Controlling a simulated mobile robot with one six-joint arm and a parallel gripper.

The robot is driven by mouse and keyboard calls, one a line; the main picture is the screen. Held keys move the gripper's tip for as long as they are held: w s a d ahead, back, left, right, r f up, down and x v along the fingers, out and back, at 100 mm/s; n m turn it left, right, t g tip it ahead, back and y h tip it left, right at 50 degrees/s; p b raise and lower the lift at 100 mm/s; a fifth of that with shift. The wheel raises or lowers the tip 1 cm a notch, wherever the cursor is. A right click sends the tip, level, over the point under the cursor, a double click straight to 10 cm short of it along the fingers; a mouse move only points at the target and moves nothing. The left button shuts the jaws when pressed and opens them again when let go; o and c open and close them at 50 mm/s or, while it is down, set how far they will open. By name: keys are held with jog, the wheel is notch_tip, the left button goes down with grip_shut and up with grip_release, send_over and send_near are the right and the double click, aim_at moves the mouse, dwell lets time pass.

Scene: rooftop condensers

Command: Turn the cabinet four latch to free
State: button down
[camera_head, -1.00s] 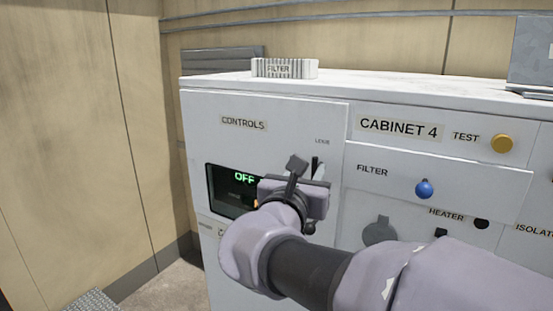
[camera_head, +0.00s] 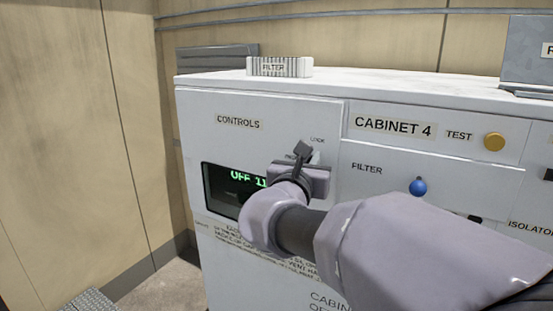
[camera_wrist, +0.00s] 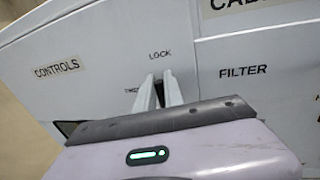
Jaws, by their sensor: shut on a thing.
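The cabinet four latch (camera_wrist: 159,90) is a small dark lever on the controls panel, just below the word LOCK. It is mostly hidden; only a dark sliver shows between my fingers in the wrist view. My gripper (camera_wrist: 160,84) is shut on it, with both pale fingers close together and pointing at the panel. In the head view my gripper (camera_head: 304,150) covers the latch, so I cannot tell its exact angle. A second small label left of the fingers is partly covered and unreadable.
Cabinet 4 (camera_head: 238,160) has a lit green display (camera_head: 247,179) left of my gripper. A blue filter knob (camera_head: 418,187) and a yellow test button (camera_head: 494,142) are to the right. A filter block (camera_head: 279,67) lies on top.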

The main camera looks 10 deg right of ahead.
aim_at(326, 161)
jog(key=shift+f+b, duration=0.15)
jog(key=shift+b, duration=0.55)
jog(key=m+b, duration=0.1)
jog(key=b, duration=0.1)
jog(key=shift+s+d+f+b, duration=0.1)
jog(key=shift+d+f+b, duration=0.1)
jog(key=shift+b, duration=0.1)
jog(key=m+b, duration=0.3)
jog(key=b, duration=0.2)
jog(key=m+h+b, duration=0.1)
jog(key=m+b, duration=0.2)
jog(key=b, duration=0.3)
jog(key=s+d+f+m+t+h+b, duration=0.1)
jog(key=m+b, duration=0.3)
jog(key=b, duration=0.2)
jog(key=m+b, duration=0.2)
jog(key=m+h+b, duration=0.1)
jog(key=m+b, duration=0.2)
jog(key=shift+d+f, duration=0.15)
jog(key=shift+f, duration=0.05)
jog(key=shift+s+f+m+g+h+b, duration=0.1)
jog(key=shift+m+g+h+b, duration=0.45)
jog(key=shift+m+b, duration=1.15)
jog(key=shift+m, duration=0.5)
